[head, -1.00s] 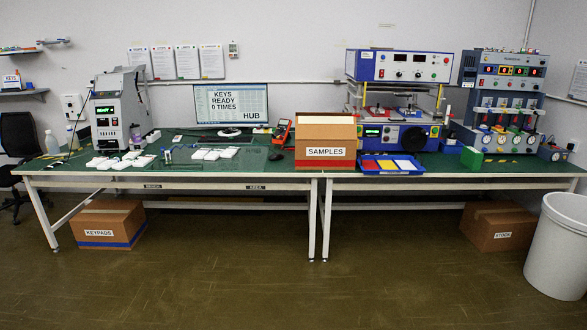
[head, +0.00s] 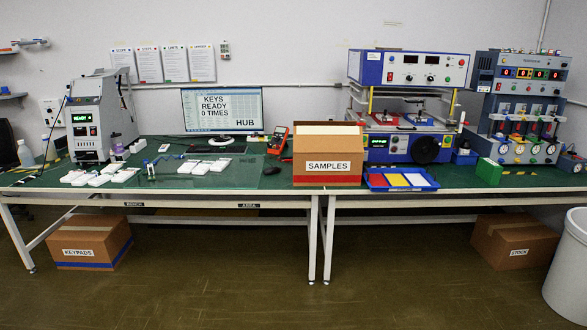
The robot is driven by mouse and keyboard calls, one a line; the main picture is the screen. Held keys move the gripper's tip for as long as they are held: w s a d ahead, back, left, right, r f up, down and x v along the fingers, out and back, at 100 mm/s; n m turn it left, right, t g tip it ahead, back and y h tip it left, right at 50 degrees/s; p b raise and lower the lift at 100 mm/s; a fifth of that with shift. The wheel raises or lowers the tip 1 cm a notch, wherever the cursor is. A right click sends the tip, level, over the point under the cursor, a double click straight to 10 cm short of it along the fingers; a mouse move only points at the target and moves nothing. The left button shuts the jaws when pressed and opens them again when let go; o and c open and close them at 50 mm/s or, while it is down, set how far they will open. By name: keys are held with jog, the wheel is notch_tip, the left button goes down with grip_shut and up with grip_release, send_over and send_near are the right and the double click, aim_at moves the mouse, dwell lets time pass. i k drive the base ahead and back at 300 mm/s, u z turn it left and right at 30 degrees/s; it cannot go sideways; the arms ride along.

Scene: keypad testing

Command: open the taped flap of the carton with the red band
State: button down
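The carton with the red band (head: 328,180) is a brown box labelled SAMPLES in the head view. It stands upright near the front edge of the green-topped bench (head: 270,183), just right of the middle of the picture. The red band runs along the bottom of its front face. Its top shows as a pale, narrow strip; the tape and the flap's exact state are too small to tell. My gripper is not in view.
A blue tray (head: 370,180) with red, yellow and white sections sits close to the carton's right. Cartons labelled KEYPADS (head: 92,240) and STOCK (head: 515,240) are under the bench. The near floor is clear.

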aim_at(306, 138)
jog(key=u, duration=0.2)
jog(key=i, duration=1.55)
jog(key=u, duration=0.45)
jog(key=i, duration=0.8)
jog(key=u, duration=0.5)
jog(key=i, duration=1.3)
jog(key=z, duration=0.05)
